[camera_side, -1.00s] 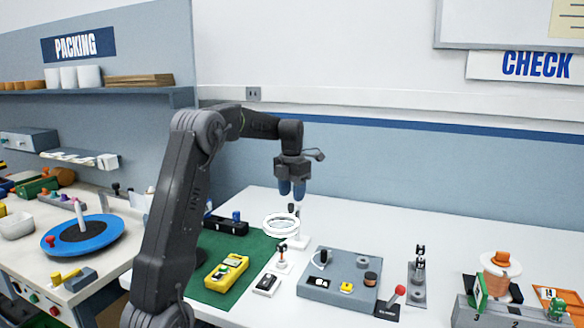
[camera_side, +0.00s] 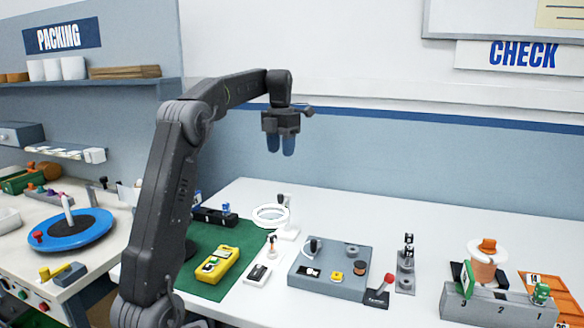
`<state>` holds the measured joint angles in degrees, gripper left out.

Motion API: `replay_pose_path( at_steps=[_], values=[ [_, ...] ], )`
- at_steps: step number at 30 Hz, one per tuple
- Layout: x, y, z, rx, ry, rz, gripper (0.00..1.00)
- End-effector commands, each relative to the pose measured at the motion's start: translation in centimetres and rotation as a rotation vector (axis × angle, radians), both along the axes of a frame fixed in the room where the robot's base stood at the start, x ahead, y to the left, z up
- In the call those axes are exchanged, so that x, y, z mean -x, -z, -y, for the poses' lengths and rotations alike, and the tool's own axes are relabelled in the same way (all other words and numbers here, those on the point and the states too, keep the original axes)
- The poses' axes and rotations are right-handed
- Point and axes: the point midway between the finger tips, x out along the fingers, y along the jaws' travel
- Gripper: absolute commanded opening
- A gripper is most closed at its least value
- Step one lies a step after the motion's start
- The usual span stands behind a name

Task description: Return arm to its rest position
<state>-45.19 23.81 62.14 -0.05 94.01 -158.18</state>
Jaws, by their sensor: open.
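My gripper (camera_side: 281,145) hangs above the back of the white table, its two blue fingertips pointing down. It is open and holds nothing that I can see. It is well above the white ring stand (camera_side: 271,216) and touches nothing. My arm reaches up from the lower left and bends over toward the right.
Below are a green mat (camera_side: 203,287) with a yellow device (camera_side: 217,265), a grey board (camera_side: 331,274) with small parts, and a red-knobbed lever (camera_side: 380,291). A numbered grey block (camera_side: 497,304) stands at right. The air around my gripper is clear.

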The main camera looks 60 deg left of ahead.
Motion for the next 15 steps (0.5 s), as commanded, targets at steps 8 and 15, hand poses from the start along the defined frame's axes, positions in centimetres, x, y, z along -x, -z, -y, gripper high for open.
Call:
replay_pose_path(
  at_steps=[8, 15],
  values=[
    [-0.2, -0.4, 1.4, -0.012, 0.098, 0.011, 0.45],
    [0.0, -1.5, 10.1, -0.092, 0.746, 0.061, 0.45]
  ],
)
